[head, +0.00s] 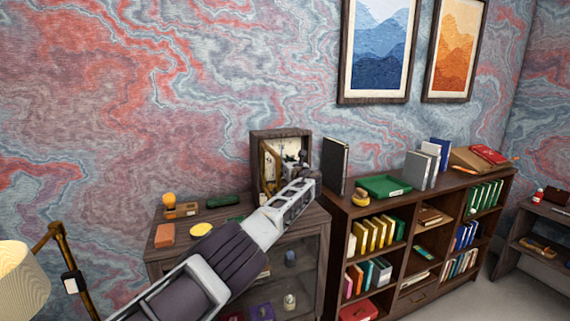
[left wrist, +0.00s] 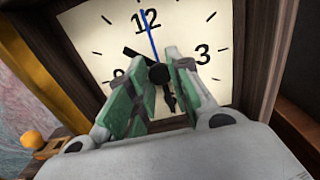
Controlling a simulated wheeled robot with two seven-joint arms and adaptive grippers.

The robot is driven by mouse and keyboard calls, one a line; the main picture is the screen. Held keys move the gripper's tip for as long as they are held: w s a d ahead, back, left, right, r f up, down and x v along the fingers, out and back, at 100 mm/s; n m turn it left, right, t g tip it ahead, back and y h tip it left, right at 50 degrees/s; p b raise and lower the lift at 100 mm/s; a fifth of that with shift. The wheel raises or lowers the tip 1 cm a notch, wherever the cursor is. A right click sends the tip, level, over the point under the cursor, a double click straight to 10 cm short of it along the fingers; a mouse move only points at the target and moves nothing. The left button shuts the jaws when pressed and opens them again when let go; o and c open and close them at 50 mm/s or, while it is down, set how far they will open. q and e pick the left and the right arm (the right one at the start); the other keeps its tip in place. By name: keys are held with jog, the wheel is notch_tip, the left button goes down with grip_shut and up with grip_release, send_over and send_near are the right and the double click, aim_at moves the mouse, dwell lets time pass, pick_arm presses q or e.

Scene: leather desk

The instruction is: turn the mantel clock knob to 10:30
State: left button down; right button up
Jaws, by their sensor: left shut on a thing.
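The mantel clock (head: 281,134) stands on the low cabinet against the wall, its face partly hidden by my left gripper (head: 298,168). In the left wrist view, the pale clock face (left wrist: 215,28) fills the top. The dark knob (left wrist: 158,73) is at its centre, between the green-padded fingers of my left gripper (left wrist: 160,82), which is shut on it. A thin blue hand (left wrist: 149,35) points close to 12. A short black hand (left wrist: 137,54) points up and left, between 9 and 12. The lower face is hidden by the fingers. My right gripper is not in view.
A bookshelf (head: 410,203) stands close on the right, with a dark grey upright binder (head: 335,163) near the clock. A lamp (head: 22,280) is at left.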

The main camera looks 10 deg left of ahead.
pick_arm(q)
jog(key=shift+f, duration=0.35)
jog(key=c, duration=1.6)
grip_release()
jog(key=o, duration=0.3)
jog(key=shift+r, duration=0.2)
jog(key=shift+o, duration=0.2)
jog(key=shift+r, duration=0.1)
jog(key=shift+s+d, duration=0.35)
jog(key=shift+d, duration=0.15)
jog(key=shift+s+d, duration=0.15)
jog(key=shift+s, duration=0.4)
